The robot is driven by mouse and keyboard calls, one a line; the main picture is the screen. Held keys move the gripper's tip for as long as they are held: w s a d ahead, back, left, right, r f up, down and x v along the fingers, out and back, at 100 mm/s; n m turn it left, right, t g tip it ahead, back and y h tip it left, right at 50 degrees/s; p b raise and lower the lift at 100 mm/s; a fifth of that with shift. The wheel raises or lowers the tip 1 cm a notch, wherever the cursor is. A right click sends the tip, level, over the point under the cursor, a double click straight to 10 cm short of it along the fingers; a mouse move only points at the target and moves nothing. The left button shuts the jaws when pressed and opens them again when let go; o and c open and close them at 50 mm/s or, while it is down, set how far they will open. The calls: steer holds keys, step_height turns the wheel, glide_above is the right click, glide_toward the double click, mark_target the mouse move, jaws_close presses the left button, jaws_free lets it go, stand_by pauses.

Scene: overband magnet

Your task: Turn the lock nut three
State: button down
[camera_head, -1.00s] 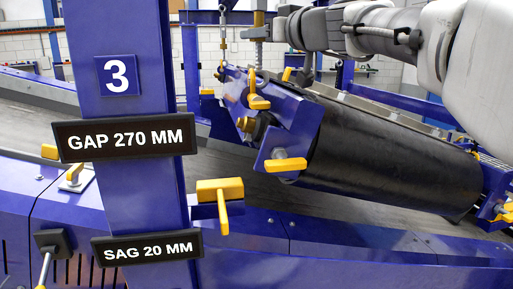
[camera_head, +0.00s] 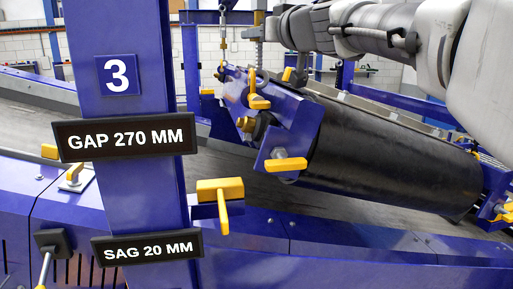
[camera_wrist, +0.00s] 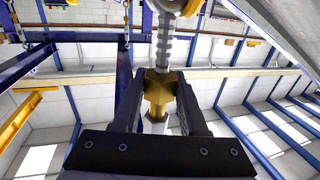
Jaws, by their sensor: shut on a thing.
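A brass-coloured nut (camera_wrist: 158,88) sits on a grey threaded rod (camera_wrist: 166,45) in the wrist view. My gripper (camera_wrist: 161,76) has its two dark fingers on either side of the nut and is shut on it. In the head view the rod hangs at the upper middle, left of my arm, and my gripper (camera_head: 270,30) is up against it. The fingertips are small and partly hidden there. A blue post in front bears a plate with the number 3 (camera_head: 118,75).
Signs reading GAP 270 MM (camera_head: 125,137) and SAG 20 MM (camera_head: 148,247) are on the post. Below my arm lies the black magnet belt drum (camera_head: 390,150) in a blue frame with yellow handles. A second hanger rod (camera_head: 223,35) stands left.

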steer(key=shift+r+m+t+h+p, duration=0.1)
steer(key=shift+m+t+h+p, duration=0.2)
steer(key=shift+m+h+p, duration=0.3)
steer(key=shift+h, duration=0.4)
steer(key=shift+m+t+h+p, duration=0.4)
steer(key=shift+m+h+p, duration=0.2)
steer(key=shift+h+p, duration=0.35)
steer(key=shift+m+t+h+p, duration=0.3)
steer(key=shift+m+h+p, duration=0.9)
steer(key=shift+p, duration=1.8)
steer(key=shift+h, duration=0.35)
